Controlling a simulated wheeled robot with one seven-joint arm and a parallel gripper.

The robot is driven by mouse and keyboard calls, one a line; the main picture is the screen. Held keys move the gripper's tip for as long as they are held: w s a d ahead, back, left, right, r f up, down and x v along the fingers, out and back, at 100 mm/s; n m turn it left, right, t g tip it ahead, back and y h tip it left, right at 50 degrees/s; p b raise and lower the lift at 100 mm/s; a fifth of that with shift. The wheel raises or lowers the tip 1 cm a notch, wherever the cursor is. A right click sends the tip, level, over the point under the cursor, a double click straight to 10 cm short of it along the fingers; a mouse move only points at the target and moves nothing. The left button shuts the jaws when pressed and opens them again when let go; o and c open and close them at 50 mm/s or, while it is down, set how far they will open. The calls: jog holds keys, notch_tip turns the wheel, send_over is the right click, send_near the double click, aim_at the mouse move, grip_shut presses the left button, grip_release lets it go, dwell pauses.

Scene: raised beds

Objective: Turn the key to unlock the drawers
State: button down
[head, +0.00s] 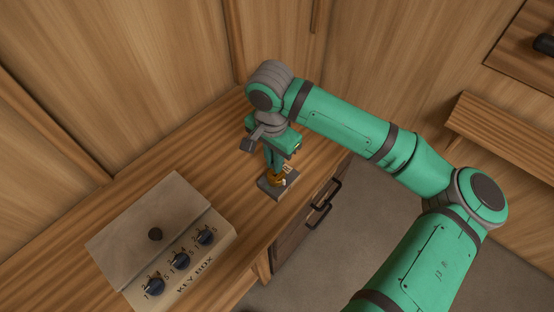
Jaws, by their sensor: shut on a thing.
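My gripper (279,172) points down over the wooden counter and is shut on a small brass-coloured key (276,179). The key stands at a small dark grey lock block (278,190) on the counter's front edge; my fingers hide much of it, so I cannot tell how far it is turned. Drawers (305,222) with dark handles (322,204) are in the counter's front, just below and right of the block. They look closed.
A pale key box (150,225) with a dark knob, several numbered dials and the words "KEY BOX" sits on the counter (75,240) at the lower left. Wooden walls stand behind. A wooden shelf (505,135) is at the right. The grey floor (370,210) before the drawers is clear.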

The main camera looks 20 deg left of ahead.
jog(key=shift+f, duration=1.25)
dwell(1.2)
jog(key=m, duration=0.3)
jog(key=shift+w+m, duration=0.1)
jog(key=shift+m, duration=0.3)
jog(key=shift+w+d+m, duration=0.1)
jog(key=shift+m, duration=0.4)
jog(key=m, duration=0.3)
jog(key=shift+w, duration=0.1)
jog(key=shift+d+m, duration=0.1)
jog(key=shift+m, duration=0.8)
jog(key=shift+w+d, duration=0.1)
